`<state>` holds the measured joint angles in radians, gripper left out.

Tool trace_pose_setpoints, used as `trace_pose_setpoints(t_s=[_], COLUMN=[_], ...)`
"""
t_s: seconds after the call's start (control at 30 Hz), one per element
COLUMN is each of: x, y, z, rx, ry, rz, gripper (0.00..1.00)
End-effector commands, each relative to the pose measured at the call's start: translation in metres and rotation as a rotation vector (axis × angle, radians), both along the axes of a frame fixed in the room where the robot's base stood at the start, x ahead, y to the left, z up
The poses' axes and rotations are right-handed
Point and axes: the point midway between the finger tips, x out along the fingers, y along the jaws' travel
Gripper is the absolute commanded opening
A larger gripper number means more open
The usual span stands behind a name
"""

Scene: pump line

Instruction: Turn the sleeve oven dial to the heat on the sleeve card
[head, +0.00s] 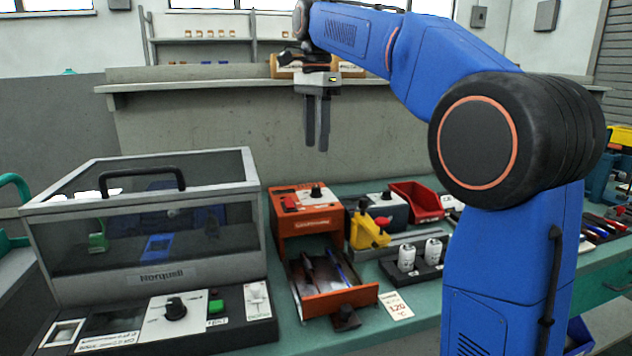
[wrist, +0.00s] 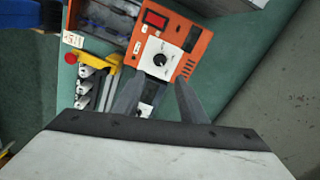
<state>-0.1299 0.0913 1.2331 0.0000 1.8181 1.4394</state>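The orange oven (head: 305,222) stands on the green bench, its drawer open at the front. Its black dial (head: 316,191) sits on a white plate on top; the dial also shows in the wrist view (wrist: 159,60), beyond my fingertips. A white card (head: 397,306) reading 120 °C lies on the bench right of the drawer; it shows small in the wrist view (wrist: 72,40). My gripper (head: 318,145) points down, high above and behind the oven, touching nothing. In the wrist view my gripper (wrist: 158,88) has its two fingers apart with nothing between them.
A large clear-lidded Norquell unit (head: 160,275) with its own dial stands left. Right of the oven are a yellow tool with a red knob (head: 370,228), a grey box (head: 385,207), a red bin (head: 418,200) and a black holder with white cylinders (head: 406,258). Air above the oven is free.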

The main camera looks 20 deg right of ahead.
Motion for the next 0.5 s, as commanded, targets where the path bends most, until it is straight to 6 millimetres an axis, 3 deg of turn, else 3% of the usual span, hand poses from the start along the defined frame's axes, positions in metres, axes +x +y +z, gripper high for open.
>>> trace_pose_setpoints(t_s=[0.5], x=[-0.001], y=[0.000], z=[-0.089], rx=[0.000], ry=[0.000], rz=[0.001], gripper=[0.38])
